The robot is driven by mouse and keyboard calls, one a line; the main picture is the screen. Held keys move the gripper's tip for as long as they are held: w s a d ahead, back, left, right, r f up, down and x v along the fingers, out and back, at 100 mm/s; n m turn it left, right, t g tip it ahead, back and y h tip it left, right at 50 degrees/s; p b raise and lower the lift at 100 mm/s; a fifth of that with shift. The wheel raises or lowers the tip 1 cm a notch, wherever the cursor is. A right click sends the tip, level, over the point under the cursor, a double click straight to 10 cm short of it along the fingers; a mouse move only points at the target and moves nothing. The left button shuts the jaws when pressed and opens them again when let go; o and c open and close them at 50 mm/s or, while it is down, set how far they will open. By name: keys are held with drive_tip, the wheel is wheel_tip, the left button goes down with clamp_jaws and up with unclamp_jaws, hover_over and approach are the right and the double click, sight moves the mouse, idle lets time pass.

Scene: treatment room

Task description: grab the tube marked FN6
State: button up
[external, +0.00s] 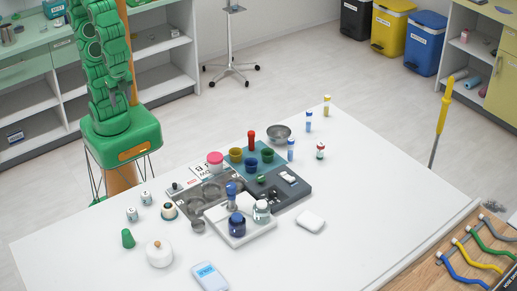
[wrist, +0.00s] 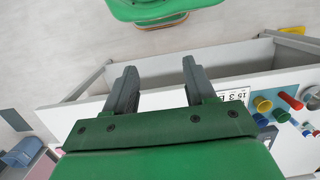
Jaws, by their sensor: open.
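Several small capped tubes stand on the white table (external: 120,250). A blue-capped tube (external: 309,122) and a yellow-capped tube (external: 326,105) stand near its far right edge. Another blue-capped tube (external: 291,150) stands beside the blue mat, and a red-capped vial (external: 320,151) is right of it. Their labels are too small to read, so I cannot tell which is FN6. My gripper (wrist: 160,66) is open and empty in the wrist view, its two grey fingers apart, short of the table's edge and away from the tubes.
Cups and a red-topped object (external: 251,141) crowd the table's middle, with grey trays (external: 290,196), a metal bowl (external: 279,134) and a white jar (external: 159,254). A yellow-handled pole (external: 443,105) rises beyond the right edge.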

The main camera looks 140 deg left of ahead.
drive_tip(key=w+a+m+g+y, duration=0.1)
drive_tip(key=w+a+y, duration=0.2)
drive_tip(key=w+a, duration=0.5)
drive_tip(key=w+a+m+g+y, duration=0.1)
drive_tip(key=w+a+y, duration=0.1)
drive_tip(key=w+a, duration=0.65)
drive_tip(key=m+y, duration=0.7)
drive_tip(key=m, duration=0.2)
hover_over(291, 150)
drive_tip(key=s+d, duration=0.9)
wheel_tip(291, 150, down, 8)
drive_tip(key=w+a+f+m, duration=0.1)
drive_tip(key=w+f, duration=0.1)
drive_tip(key=f, duration=0.1)
drive_tip(key=w+a+f+m+t, duration=0.1)
drive_tip(key=w+f+m, duration=0.1)
drive_tip(key=w+f, duration=0.1)
drive_tip(key=w+a+f+m+t+y, duration=0.1)
drive_tip(key=w+a+f+m, duration=0.1)
drive_tip(key=w+f, duration=0.1)
drive_tip(key=shift+w+f, duration=0.25)
drive_tip(key=shift+f, duration=0.3)
drive_tip(key=shift+a+f, duration=0.25)
drive_tip(key=shift+a, duration=0.05)
drive_tip(key=shift+x, duration=3.65)
drive_tip(key=shift+w+r, duration=0.1)
drive_tip(key=shift+c, duration=0.4)
clamp_jaws()
